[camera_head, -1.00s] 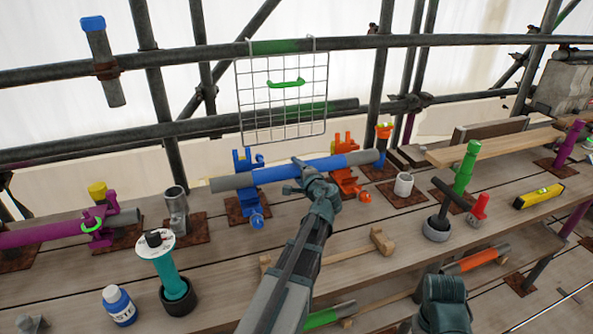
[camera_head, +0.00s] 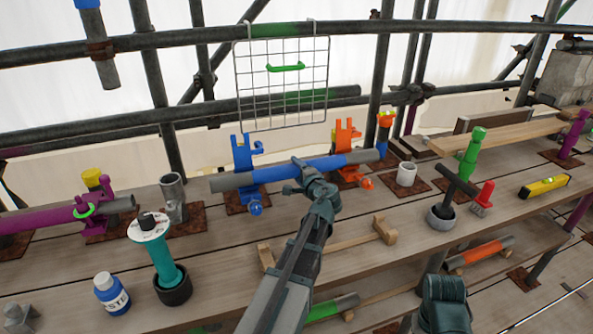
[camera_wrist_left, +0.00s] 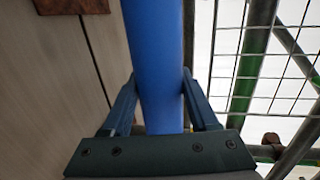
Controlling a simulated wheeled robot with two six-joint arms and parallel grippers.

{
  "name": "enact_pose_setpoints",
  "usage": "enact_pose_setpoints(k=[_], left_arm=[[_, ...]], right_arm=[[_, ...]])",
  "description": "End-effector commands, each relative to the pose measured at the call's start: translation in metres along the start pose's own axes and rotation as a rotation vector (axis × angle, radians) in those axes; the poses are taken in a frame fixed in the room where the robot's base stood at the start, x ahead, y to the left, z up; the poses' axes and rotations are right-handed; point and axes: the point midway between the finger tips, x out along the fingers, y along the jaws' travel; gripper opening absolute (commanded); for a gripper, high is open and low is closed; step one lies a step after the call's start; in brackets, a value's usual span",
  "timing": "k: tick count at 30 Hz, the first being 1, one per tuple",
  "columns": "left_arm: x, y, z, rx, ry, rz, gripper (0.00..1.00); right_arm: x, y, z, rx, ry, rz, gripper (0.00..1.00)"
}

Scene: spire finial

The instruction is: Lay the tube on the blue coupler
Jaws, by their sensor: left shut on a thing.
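The tube (camera_head: 275,174) is blue with grey ends and lies nearly level across the head view, its right end slightly higher. My left gripper (camera_head: 305,168) is shut on its blue middle; in the wrist view the fingers (camera_wrist_left: 158,105) sit on both sides of the tube (camera_wrist_left: 155,55). The blue coupler (camera_head: 242,152) stands upright on a rusty plate, with its open jaw showing above the tube's left part. The tube crosses in front of its lower body. Whether they touch, I cannot tell.
An orange coupler (camera_head: 346,133) stands behind the tube's right part. A wire mesh panel (camera_head: 283,85) hangs behind. A grey cup (camera_head: 406,173) stands to the right, a teal tool (camera_head: 160,255) at front left. A wooden cradle (camera_head: 335,245) lies in front.

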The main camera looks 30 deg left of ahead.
Motion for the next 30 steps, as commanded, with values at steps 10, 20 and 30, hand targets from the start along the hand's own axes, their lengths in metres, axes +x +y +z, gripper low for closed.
enact_pose_setpoints(k=[10, 20, 30], left_arm=[[-0.0001, -0.0008, -0.0001, 0.001, 0.000, -0.001, 0.95], [0.0000, 0.0002, 0.0001, -0.001, 0.000, 0.001, 1.00], [0.0006, 0.0030, -0.0001, 0.000, 0.000, 0.000, 1.00]], right_arm=[[-0.0005, 0.0000, 0.0000, 0.000, 0.000, 0.000, 0.50], [-0.0001, 0.0000, 0.0000, 0.000, 0.000, 0.000, 0.50], [0.0030, -0.0003, -0.0002, 0.000, 0.000, 0.000, 0.50]])
